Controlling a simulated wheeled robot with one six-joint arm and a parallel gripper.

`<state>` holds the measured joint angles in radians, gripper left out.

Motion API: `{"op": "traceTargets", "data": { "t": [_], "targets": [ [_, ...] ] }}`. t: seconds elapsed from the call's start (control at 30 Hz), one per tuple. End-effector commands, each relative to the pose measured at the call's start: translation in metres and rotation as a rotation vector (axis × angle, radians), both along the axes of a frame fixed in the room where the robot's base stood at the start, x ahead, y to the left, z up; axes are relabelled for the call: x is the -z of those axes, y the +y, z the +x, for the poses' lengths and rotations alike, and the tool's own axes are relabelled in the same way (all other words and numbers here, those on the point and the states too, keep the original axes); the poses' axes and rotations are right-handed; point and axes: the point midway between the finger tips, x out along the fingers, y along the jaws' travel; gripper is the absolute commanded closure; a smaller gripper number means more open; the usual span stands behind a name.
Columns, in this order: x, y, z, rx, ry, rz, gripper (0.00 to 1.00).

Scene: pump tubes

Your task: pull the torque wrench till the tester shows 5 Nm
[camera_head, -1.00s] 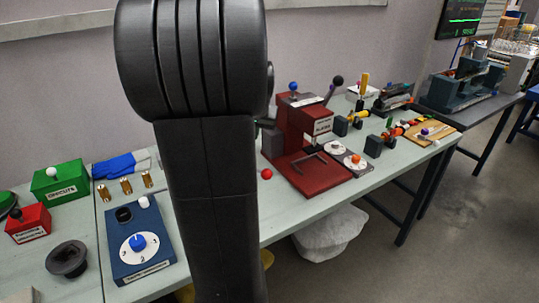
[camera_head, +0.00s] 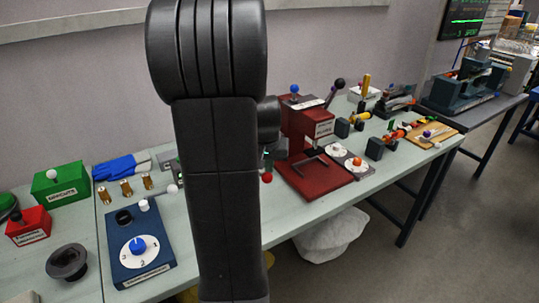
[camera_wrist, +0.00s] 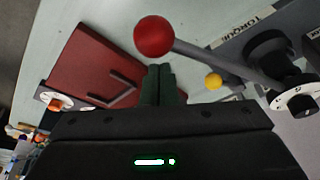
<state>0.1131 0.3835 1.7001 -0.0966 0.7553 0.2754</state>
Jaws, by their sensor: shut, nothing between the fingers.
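The torque wrench (camera_wrist: 225,63) is a grey bar with a red ball (camera_wrist: 154,36) at its free end. In the wrist view it runs right to a dark hub on the grey tester (camera_wrist: 236,45), which has a TORQUE label. A white dial (camera_wrist: 300,101) with a black knob sits beside the hub. My gripper (camera_wrist: 160,70) is shut and empty, its fingertips just below the red ball in the picture. I cannot tell if they touch it. In the head view the red ball (camera_head: 266,178) shows right of my arm, which hides most of the tester. No torque reading is legible.
A red press (camera_head: 305,135) with a flat base stands right of the red ball. A yellow ball (camera_wrist: 213,81) lies near the wrench in the wrist view. A blue dial box (camera_head: 140,245) and green box (camera_head: 60,182) stand left. The bench is crowded around the wrench.

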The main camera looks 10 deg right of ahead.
Motion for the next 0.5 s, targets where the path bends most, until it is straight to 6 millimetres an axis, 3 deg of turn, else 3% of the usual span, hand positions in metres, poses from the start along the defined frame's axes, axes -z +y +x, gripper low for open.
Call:
{"op": "traceTargets", "data": {
  "t": [0.2, 0.5],
  "targets": [
    [-0.003, 0.005, -0.015, 0.001, 0.000, 0.000, 1.00],
    [-0.003, 0.006, -0.016, 0.001, 0.001, 0.001, 1.00]
  ]
}}
